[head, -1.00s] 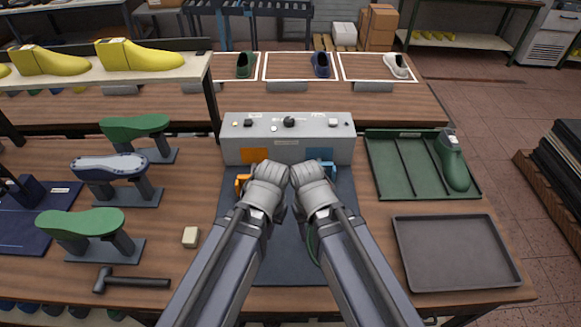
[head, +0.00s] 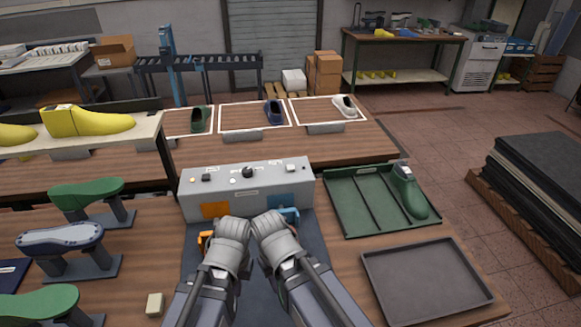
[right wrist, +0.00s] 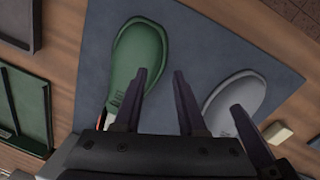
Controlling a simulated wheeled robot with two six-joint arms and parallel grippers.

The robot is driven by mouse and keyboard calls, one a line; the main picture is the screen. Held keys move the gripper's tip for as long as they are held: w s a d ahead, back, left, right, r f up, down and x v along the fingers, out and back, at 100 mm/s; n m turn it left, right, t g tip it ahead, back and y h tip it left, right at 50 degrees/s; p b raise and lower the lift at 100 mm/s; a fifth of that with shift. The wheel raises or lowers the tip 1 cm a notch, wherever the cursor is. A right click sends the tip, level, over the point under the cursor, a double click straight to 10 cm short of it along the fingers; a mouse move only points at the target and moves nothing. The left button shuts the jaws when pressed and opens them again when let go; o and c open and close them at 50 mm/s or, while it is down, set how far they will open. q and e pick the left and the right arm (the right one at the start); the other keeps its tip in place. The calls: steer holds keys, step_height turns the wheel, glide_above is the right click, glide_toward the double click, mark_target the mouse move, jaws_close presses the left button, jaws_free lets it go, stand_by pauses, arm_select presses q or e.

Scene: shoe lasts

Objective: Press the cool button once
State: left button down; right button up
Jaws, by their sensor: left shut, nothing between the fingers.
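A grey control box (head: 247,190) stands across the back of the dark mat in the head view. Its top carries a black knob (head: 248,172) and several small buttons; the labels are too small to read, so I cannot tell which is the cool button. Its front has an orange panel (head: 215,210) and a partly hidden blue panel. My left gripper (head: 237,221) is low in front of the box; it is shut and empty, its fingers mostly hidden by the wrist. My right gripper (right wrist: 160,78) is beside it, open and empty above the mat.
In the right wrist view a green shoe shape (right wrist: 138,62) and a grey one (right wrist: 234,100) lie on the mat (right wrist: 190,40). A green divided tray (head: 350,205) and an empty grey tray (head: 425,282) are right of the box. Shoe forms stand at left.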

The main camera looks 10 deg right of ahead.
jaws_close()
stand_by(1.4)
